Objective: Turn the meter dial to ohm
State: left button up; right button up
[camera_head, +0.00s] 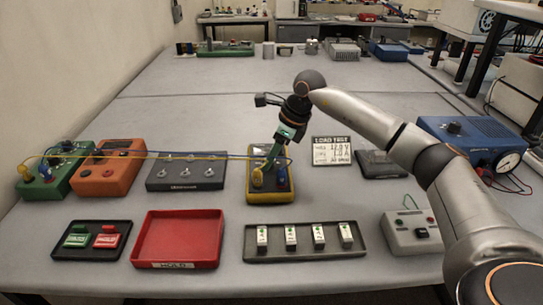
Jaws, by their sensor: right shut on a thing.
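The yellow meter (271,196) lies on the grey table near the middle. Yellow and blue plugs stand on its lower part, and leads run from there to the left. My right gripper (277,161) points down over the meter and is shut at its face, where the dial would be. The fingers hide the dial, so its setting cannot be read. My left gripper is not in view.
An orange box (107,168), a green box (52,176) and a dark switch box (186,172) stand to the left. In front are a red tray (216,226) and a dark tray (249,245) with several white pieces. A load test card (332,151) and a blue supply (463,140) are right.

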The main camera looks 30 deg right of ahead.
grip_shut()
jog(key=shift+m, duration=0.3)
jog(key=shift+s+m+t+h, duration=0.1)
jog(key=shift+m+t+h, duration=0.25)
jog(key=shift+m, duration=0.65)
jog(key=m+h, duration=0.1)
jog(key=m, duration=0.1)
jog(key=shift+a+m+p, duration=0.15)
jog(key=shift+m+p, duration=0.15)
jog(key=shift+p, duration=0.05)
jog(key=m, duration=0.2)
jog(key=m+h, duration=0.1)
jog(key=m, duration=0.1)
jog(key=m+h, duration=0.1)
jog(key=m, duration=0.1)
jog(key=shift+a+h+b, duration=0.25)
jog(key=shift+b, duration=0.05)
jog(key=m+h, duration=0.1)
jog(key=m, duration=0.2)
jog(key=shift+m, duration=0.7)
jog(key=shift+a+h, duration=0.1)
jog(key=shift+h, duration=0.2)
